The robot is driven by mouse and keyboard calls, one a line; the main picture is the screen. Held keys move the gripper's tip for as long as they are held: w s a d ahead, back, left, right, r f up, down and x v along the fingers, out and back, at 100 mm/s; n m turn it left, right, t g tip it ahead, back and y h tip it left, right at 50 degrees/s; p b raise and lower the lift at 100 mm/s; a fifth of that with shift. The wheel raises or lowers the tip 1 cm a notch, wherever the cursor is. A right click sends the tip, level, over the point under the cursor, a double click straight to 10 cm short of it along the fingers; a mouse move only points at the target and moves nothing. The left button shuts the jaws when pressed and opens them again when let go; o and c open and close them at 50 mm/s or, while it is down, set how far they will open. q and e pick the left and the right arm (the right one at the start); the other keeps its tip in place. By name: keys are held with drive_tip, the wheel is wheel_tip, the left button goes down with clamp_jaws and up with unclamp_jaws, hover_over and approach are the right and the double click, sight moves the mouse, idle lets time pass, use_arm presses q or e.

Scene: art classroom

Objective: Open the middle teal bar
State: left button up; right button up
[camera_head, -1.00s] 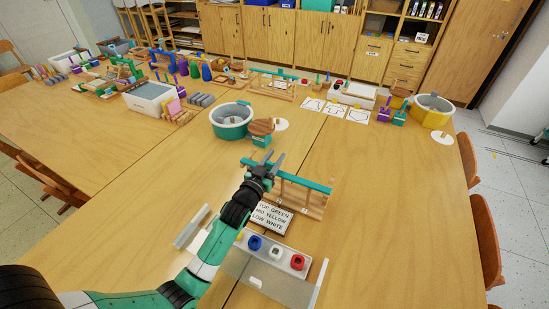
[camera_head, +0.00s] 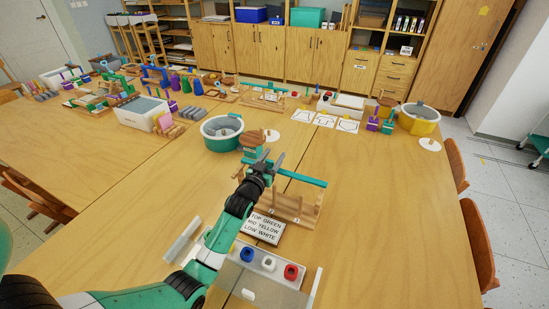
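A long teal bar (camera_head: 305,179) lies above a small wooden rack (camera_head: 294,209) in the middle of the table. The rack has thin upright posts, and a gap shows between it and the bar. My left gripper (camera_head: 269,161) is at the left part of the bar, with its dark fingers around or against it. The fingers hide the contact, so I cannot tell whether they are shut on the bar. A sign (camera_head: 264,228) in front reads "TOP GREEN, MID YELLOW, LOW WHITE". My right gripper is not in view.
A tray with blue (camera_head: 247,254), white (camera_head: 268,263) and red (camera_head: 290,271) pieces is in front. A teal basin (camera_head: 222,133) and a yellow basin (camera_head: 418,119) stand behind. Much of the table's right side (camera_head: 400,220) is clear.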

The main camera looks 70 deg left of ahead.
use_arm(q)
drive_tip(key=shift+o, duration=0.4)
drive_tip(key=shift+s+d, duration=0.25)
drive_tip(key=p+v, duration=0.4)
drive_tip(key=v, duration=0.7)
